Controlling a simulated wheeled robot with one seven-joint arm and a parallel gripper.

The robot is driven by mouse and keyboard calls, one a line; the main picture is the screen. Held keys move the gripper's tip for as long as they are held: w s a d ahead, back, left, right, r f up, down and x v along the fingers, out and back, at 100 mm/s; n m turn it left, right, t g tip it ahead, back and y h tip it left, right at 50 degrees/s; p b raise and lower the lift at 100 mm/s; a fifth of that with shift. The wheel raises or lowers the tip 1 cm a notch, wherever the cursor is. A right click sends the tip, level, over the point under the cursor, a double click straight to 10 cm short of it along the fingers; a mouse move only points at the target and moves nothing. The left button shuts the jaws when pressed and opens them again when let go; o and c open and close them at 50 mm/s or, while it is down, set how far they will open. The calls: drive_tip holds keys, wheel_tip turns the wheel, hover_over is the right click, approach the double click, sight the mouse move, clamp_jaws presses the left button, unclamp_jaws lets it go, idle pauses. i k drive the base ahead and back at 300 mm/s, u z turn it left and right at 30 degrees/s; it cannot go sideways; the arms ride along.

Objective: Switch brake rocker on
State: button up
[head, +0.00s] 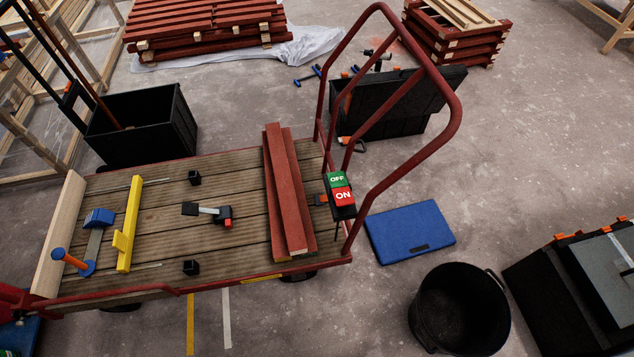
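The brake rocker (341,187) is mounted at the right end of the flat trolley (222,182), beside the foot of its red tubular handle (447,112). It has a green half marked OFF at the top and a larger-looking red half marked ON below, in a dark housing. I cannot tell for sure from this angle which half is pressed in. Nothing touches the rocker. My gripper is not in view.
Red battens (286,190) lie on the trolley just left of the rocker. A blue case (410,232), black bucket (459,310) and open black toolbox (380,105) stand on the floor nearby.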

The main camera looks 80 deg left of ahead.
sight(342, 194)
drive_tip(key=u, duration=2.2)
